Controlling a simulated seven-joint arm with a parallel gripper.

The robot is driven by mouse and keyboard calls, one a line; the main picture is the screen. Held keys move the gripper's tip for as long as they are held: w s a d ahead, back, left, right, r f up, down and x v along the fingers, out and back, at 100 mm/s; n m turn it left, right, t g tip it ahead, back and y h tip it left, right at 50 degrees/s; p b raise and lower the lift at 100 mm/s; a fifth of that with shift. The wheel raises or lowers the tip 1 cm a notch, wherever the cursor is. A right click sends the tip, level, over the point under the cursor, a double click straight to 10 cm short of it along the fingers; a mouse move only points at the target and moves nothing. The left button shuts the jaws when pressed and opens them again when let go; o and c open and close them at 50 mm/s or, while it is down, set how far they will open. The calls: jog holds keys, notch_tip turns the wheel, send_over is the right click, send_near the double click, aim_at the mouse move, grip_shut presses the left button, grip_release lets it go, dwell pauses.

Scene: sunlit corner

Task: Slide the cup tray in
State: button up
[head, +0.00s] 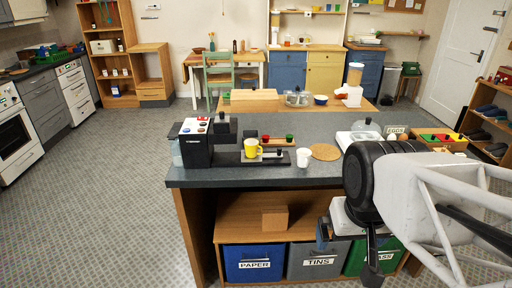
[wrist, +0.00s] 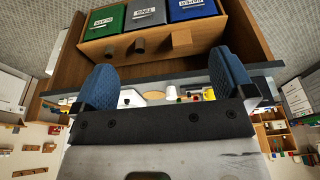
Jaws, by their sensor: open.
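The coffee machine (head: 196,145), black and white with coloured buttons, stands at the left end of the dark counter. A dark flat cup tray (head: 272,159) sticks out to its right. A yellow cup (head: 252,148) stands on the tray's left part, near the machine. In the wrist view, which is upside down, the yellow cup (wrist: 209,94) shows small beyond the counter edge; the tray is too small to make out there. My gripper (head: 348,252) is low in front of the counter, right of the tray and apart from it. Its blue fingers (wrist: 165,72) are spread and empty.
A white cup (head: 304,157) and a round cork mat (head: 325,152) are right of the tray. Below the counter, a wooden block (head: 275,218) lies on a shelf above bins for paper (head: 253,263), tins (head: 318,261) and glass. The floor at left is clear.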

jog(key=c, duration=0.4)
jog(key=shift+w+r, duration=0.25)
jog(key=shift+w, duration=0.3)
jog(key=c, duration=0.5)
jog(key=w+r+n, duration=0.1)
jog(key=w, duration=0.3)
jog(key=w+r+n, duration=0.1)
jog(key=w+n, duration=0.1)
jog(key=w, duration=0.3)
jog(key=w+r+n, duration=0.1)
jog(key=w, duration=0.4)
jog(key=shift+w+a+r+n+g, duration=0.15)
jog(key=shift+a+n+g, duration=0.15)
jog(key=shift+a+n, duration=0.1)
jog(key=shift+c, duration=0.7)
jog(key=n+g, duration=0.2)
jog(key=n, duration=1.1)
send_over(279, 148)
jog(key=s, duration=0.1)
notch_tip(279, 148, down, 15)
jog(key=shift+d, duration=0.15)
jog(key=shift+w+f, duration=0.4)
jog(key=shift+w, duration=0.1)
